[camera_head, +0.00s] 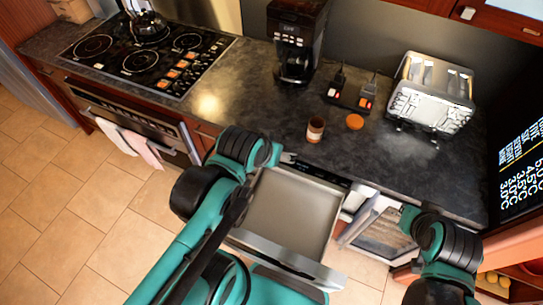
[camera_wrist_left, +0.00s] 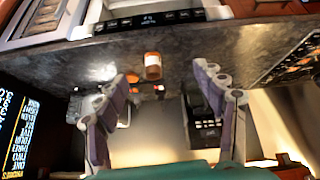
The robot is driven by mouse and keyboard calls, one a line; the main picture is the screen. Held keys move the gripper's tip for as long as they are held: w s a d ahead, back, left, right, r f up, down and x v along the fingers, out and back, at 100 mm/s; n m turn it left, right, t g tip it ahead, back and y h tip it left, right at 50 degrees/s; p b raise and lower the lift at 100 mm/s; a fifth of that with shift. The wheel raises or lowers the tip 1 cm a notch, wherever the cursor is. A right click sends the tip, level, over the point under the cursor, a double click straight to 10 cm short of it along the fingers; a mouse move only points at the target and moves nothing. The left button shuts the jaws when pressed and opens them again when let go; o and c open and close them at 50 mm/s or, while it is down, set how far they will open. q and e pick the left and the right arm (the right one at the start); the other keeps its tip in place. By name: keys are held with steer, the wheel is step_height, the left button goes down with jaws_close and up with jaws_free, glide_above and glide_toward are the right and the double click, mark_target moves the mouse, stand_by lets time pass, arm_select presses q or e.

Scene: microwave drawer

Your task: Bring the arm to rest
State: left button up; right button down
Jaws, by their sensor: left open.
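The microwave drawer (camera_head: 297,207) is pulled out below the counter, and its grey inside looks empty. My left gripper (camera_head: 287,158) is at the counter's front edge, by the drawer's back left corner; little of it shows in the head view. In the left wrist view my left gripper (camera_wrist_left: 163,77) has its two fingers wide apart with nothing between them. The drawer's dark control panel (camera_wrist_left: 150,20) is at the top there, apart from the fingers. My right arm (camera_head: 445,245) is at the lower right; its gripper fingers cannot be seen.
An open cabinet door (camera_head: 380,232) stands right of the drawer. Tiled floor is free at left.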

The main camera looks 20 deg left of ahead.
arm_select(q)
steer(key=shift+s+f+m, duration=0.5)
steer(key=shift+m, duration=0.1)
arm_select(e)
steer(key=shift+w, duration=0.1)
